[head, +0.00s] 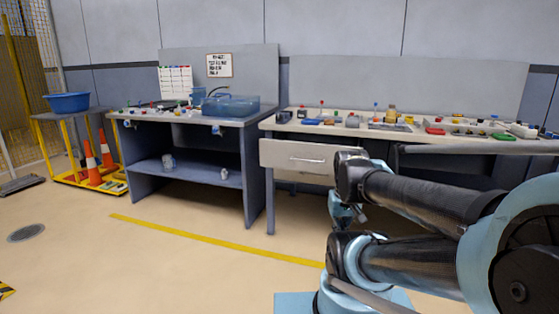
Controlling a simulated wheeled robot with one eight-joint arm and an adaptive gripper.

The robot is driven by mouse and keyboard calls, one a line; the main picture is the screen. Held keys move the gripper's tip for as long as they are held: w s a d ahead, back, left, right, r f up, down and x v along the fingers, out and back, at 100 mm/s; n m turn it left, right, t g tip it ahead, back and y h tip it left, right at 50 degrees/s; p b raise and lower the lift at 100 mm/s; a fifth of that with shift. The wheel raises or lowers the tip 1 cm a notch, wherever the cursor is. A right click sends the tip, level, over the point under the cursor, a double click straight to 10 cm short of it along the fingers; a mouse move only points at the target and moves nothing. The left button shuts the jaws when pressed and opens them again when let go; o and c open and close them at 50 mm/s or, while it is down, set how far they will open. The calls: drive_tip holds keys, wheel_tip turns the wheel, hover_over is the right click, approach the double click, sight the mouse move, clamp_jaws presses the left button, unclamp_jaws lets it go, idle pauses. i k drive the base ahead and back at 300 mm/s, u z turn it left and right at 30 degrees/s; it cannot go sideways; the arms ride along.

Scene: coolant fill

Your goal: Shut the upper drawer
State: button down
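The upper drawer (297,158) is a pale grey front with a bar handle, under the left end of the right-hand workbench (268,125). Its front looks to stand out past the drawer below, so it seems pulled partly open; how far I cannot tell. A lower drawer front (303,178) shows just under it, partly in shadow. My arm fills the lower right, folded, and covers the area right of the drawers. The small dark and light-blue parts right of and below the drawer may be my wrist and gripper (349,213). The fingers are not clear, and no contact with the drawer shows.
Small tools and parts lie on the workbench top. A left bench (185,120) with a clear blue basin (231,106) stands beside it. A yellow cart (83,184) with cones is farther left. The floor before the benches is clear, crossed by a yellow line (215,239).

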sight(291, 151)
drive_tip(key=i, duration=1)
